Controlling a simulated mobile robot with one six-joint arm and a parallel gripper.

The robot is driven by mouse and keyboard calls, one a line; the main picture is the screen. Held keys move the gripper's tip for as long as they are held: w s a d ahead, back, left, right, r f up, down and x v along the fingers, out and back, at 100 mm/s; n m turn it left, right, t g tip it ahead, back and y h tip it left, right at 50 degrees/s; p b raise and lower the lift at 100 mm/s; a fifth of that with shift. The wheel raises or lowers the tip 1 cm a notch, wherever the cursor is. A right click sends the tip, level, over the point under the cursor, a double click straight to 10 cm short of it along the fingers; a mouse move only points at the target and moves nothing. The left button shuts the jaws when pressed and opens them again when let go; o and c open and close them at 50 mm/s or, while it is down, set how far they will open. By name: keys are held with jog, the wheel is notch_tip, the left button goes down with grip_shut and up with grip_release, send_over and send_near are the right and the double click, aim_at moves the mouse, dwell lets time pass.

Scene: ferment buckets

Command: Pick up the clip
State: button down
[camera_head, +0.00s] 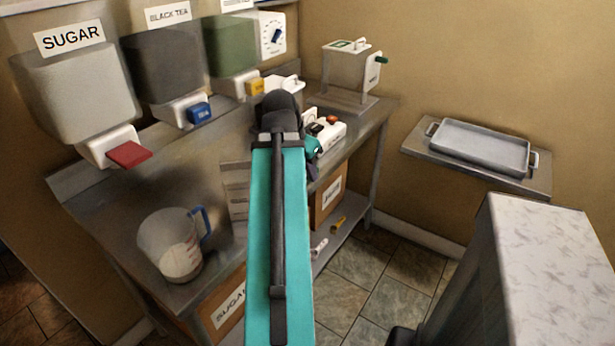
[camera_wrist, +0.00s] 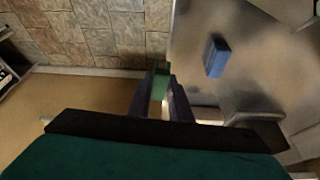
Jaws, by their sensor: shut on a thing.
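My gripper (camera_wrist: 162,90) is shut on a small green clip (camera_wrist: 160,80), which shows between the dark fingertips in the wrist view. Part of the clip is hidden by the fingers. In the head view my teal arm reaches over the metal counter, and the gripper is mostly hidden behind it, near the counter's front edge. A yellow clip (camera_head: 338,224) and a whitish clip (camera_head: 319,247) lie on the lower shelf.
The metal counter (camera_head: 110,212) holds a clear measuring jug (camera_head: 170,247) and a white device (camera_head: 328,131). Sugar (camera_head: 72,95), black tea (camera_head: 163,65) and green (camera_head: 231,45) dispensers hang behind. A tray (camera_head: 484,146) sits on the right wall shelf. A pale-topped block (camera_head: 545,260) stands at right.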

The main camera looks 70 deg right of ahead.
jog(key=a+b, duration=0.1)
jog(key=b, duration=0.1)
jog(key=s+a+b, duration=0.1)
jog(key=b, duration=0.1)
jog(key=shift+s+a+r, duration=0.1)
jog(key=shift+a, duration=0.15)
jog(key=shift+b, duration=0.3)
dwell(0.6)
